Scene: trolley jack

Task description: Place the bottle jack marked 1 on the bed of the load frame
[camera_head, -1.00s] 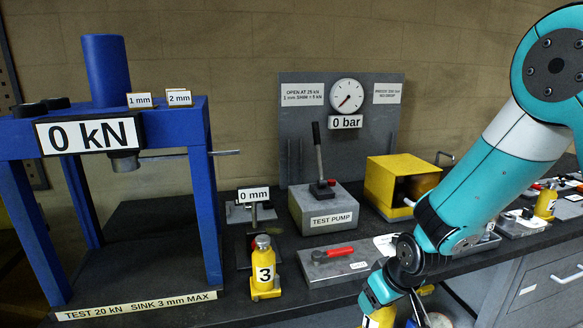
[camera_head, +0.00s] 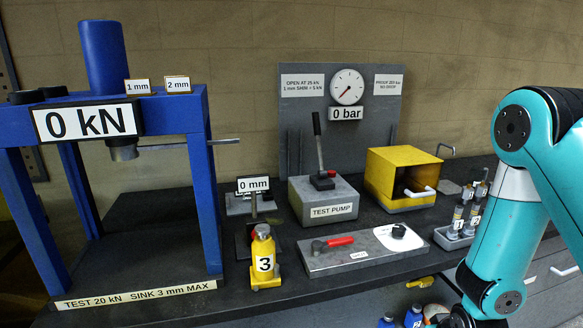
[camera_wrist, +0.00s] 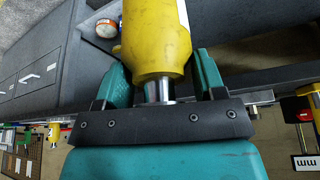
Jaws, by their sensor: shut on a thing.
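My gripper (camera_wrist: 161,82) is shut on a yellow bottle jack (camera_wrist: 153,45) in the wrist view, with a finger on each side of it. The jack's number does not show there, so I cannot read whether it is 1. The gripper and held jack are out of the head view. The blue load frame (camera_head: 205,190) stands at the left of the head view. Its dark bed (camera_head: 135,262) is empty, above a label reading TEST 20 kN SINK 3 mm MAX. The ram hangs above the bed, and the display reads 0 kN.
A yellow bottle jack marked 3 (camera_head: 263,258) stands just right of the frame's front right post. Beyond it are a grey plate with a red handle (camera_head: 340,242), the test pump (camera_head: 323,200) and a yellow box (camera_head: 400,175). Small bottles (camera_head: 412,316) show below the bench.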

